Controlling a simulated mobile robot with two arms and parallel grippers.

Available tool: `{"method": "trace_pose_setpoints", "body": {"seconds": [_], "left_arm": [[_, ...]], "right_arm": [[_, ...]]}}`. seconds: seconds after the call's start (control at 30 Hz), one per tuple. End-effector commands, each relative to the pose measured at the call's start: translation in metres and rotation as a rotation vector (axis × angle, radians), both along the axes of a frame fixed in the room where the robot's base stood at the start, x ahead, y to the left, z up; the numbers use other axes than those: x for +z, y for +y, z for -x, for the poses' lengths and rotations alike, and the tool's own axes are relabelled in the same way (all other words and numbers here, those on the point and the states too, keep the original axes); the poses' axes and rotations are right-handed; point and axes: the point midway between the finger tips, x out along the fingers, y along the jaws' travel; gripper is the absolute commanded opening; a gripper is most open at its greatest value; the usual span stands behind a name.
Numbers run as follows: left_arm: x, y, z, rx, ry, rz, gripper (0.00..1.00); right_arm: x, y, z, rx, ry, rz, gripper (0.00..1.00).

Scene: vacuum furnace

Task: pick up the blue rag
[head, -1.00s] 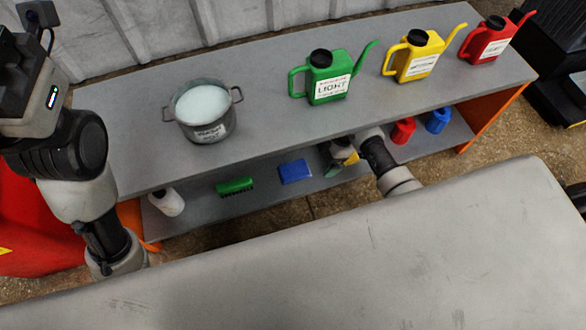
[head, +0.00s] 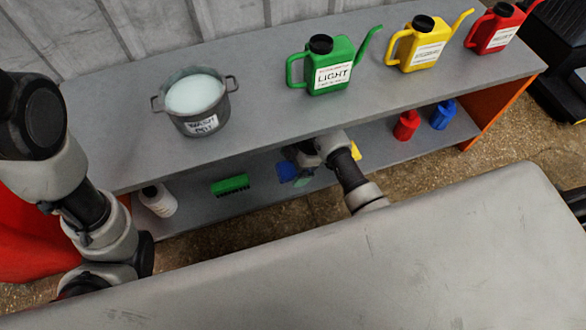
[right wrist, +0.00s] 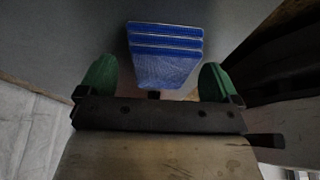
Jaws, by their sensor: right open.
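The folded blue rag (head: 286,171) lies on the lower shelf (head: 250,205), partly hidden by my right gripper (head: 298,168) in the head view. In the right wrist view the blue rag (right wrist: 165,52) shows as a stack of folded layers. It lies just beyond and between the green fingertips of my right gripper (right wrist: 158,78). The gripper is open, with a finger on each side and nothing visibly held. Contact with the rag cannot be told. My left arm comes in at the left of the head view, but its gripper is not clearly visible.
A green brush (head: 230,185) and white bottle (head: 158,200) stand left of the rag. A yellow item (head: 355,151), red container (head: 406,125) and blue container (head: 443,114) are to its right. The upper shelf (head: 262,98) overhangs, holding a pot (head: 197,101) and watering cans (head: 328,67).

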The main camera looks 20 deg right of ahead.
Motion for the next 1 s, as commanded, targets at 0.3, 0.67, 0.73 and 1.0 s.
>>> {"method": "trace_pose_setpoints", "body": {"seconds": [0.3,0.67,0.73,1.0], "left_arm": [[0.0009,0.0,-0.0005,0.0,0.002,0.0,0.55],[-0.0017,0.0003,-0.0038,-0.003,0.016,0.003,0.55],[-0.0022,0.0002,-0.0045,-0.003,0.018,0.002,0.55],[-0.002,0.0002,-0.0045,-0.002,0.018,0.002,0.55]], "right_arm": [[0.0003,-0.0004,0.0001,0.0,0.001,0.0,0.94],[-0.0031,-0.0005,0.0002,0.0,0.001,0.0,0.75],[-0.0031,-0.0004,0.0002,0.0,0.001,0.0,0.64],[-0.0032,-0.0003,0.0004,0.0,0.001,0.0,0.4]]}}
